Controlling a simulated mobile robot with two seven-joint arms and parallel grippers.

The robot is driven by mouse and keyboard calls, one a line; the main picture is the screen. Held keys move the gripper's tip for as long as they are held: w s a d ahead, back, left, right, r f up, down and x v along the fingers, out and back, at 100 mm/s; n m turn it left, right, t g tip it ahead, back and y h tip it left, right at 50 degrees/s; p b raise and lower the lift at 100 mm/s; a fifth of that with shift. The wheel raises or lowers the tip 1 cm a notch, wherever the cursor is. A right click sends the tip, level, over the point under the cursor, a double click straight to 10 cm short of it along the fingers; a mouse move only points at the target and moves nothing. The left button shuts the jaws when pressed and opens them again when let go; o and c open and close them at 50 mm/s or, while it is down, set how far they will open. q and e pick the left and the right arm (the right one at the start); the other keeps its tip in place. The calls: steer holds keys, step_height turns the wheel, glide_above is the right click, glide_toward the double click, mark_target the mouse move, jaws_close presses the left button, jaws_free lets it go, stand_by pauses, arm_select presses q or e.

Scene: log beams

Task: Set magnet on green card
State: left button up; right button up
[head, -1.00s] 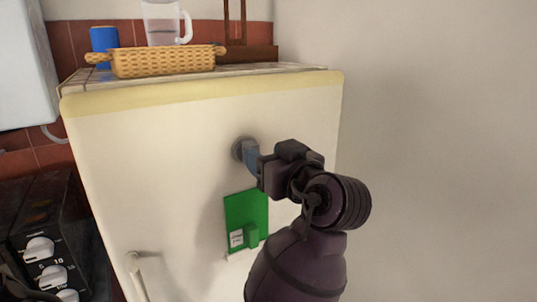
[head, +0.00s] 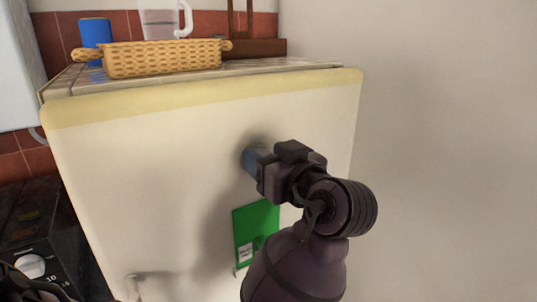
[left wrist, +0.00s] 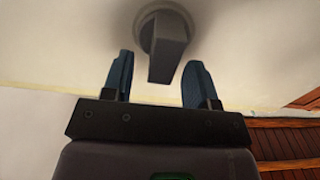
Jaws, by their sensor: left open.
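The green card (head: 256,226) is flat on the cream door face, partly hidden by my left arm. A white label (head: 245,253) and a small green block are at its lower part. In the left wrist view, the grey magnet (left wrist: 167,42) has a round base against the door and a block-shaped handle sticking out. My left gripper (head: 254,162) is above the card at the magnet, which it largely hides in the head view. Its blue fingers (left wrist: 157,65) are open, one on each side of the handle's end, with gaps visible. My right gripper is not in view.
A woven rolling-pin-shaped item (head: 158,58), a blue can (head: 95,38) and a clear jug (head: 160,22) stand on the tiled top. A dark stove with knobs (head: 30,266) is at lower left. A bare wall (head: 450,140) is at right.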

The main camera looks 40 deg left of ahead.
arm_select(q)
steer(key=shift+w+a, duration=0.1)
steer(key=shift+a, duration=0.1)
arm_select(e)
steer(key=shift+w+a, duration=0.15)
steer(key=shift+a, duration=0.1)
arm_select(q)
steer(key=c, duration=1)
steer(key=shift+b+v, duration=0.6)
steer(key=shift+v, duration=0.85)
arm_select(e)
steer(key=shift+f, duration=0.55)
arm_select(q)
steer(key=shift+d, duration=0.1)
